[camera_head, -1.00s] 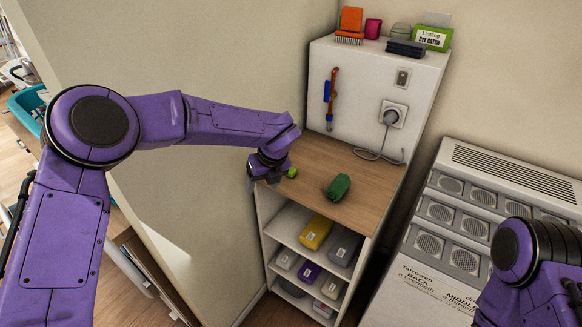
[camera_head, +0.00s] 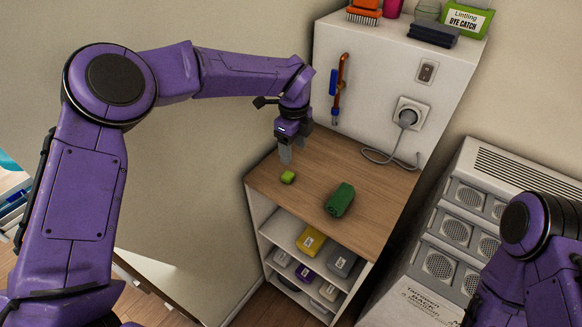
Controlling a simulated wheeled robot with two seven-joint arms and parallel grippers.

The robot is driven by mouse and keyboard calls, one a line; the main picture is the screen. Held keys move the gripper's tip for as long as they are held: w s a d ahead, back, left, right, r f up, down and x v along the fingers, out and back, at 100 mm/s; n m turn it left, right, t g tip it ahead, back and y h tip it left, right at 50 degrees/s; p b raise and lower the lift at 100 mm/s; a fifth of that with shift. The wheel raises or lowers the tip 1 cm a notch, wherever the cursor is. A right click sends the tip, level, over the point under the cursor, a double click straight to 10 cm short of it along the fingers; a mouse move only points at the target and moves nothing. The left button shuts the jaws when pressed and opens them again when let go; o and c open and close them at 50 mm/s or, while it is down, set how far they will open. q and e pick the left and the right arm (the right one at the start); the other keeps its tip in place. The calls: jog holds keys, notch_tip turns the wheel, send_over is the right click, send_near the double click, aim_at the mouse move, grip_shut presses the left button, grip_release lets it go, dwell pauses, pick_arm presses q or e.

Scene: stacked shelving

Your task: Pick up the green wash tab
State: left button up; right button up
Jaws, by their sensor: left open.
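A small bright green block (camera_head: 288,177), which looks like the green wash tab, lies on the wooden top of the shelf unit near its left edge. A larger dark green packet (camera_head: 340,199) lies on the same top, further right. My left gripper (camera_head: 285,155) points down just behind the small block, with its fingers apart from it. It is open and holds nothing that I can see. My right arm shows at the lower right, but its gripper is out of view.
The wooden top (camera_head: 375,180) is mostly clear. Below it, shelves hold a yellow packet (camera_head: 310,240) and several others. Behind stands a white panel with a plugged socket (camera_head: 410,112), a cable and a hanging tool (camera_head: 338,90). A ribbed light grey unit (camera_head: 455,230) stands to the right.

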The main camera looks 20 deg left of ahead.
aim_at(288, 175)
pick_arm(q)
jog(key=f, duration=0.1)
jog(key=s+f+p, duration=0.1)
jog(key=f, duration=0.1)
jog(key=shift+s+a, duration=0.2)
jog(key=shift+a, duration=0.1)
jog(key=f+p, duration=0.2)
jog(key=f, duration=0.1)
jog(key=f+p, duration=0.1)
jog(key=shift+w+a+f, duration=0.1)
jog(key=shift+a+f, duration=0.2)
jog(key=shift+a, duration=0.1)
jog(key=shift+d+f, duration=0.1)
jog(key=shift+f, duration=0.35)
jog(key=shift+c, duration=1.2)
jog(key=c, duration=0.9)
pick_arm(e)
jog(key=r, duration=0.4)
jog(key=shift+s+r, duration=0.3)
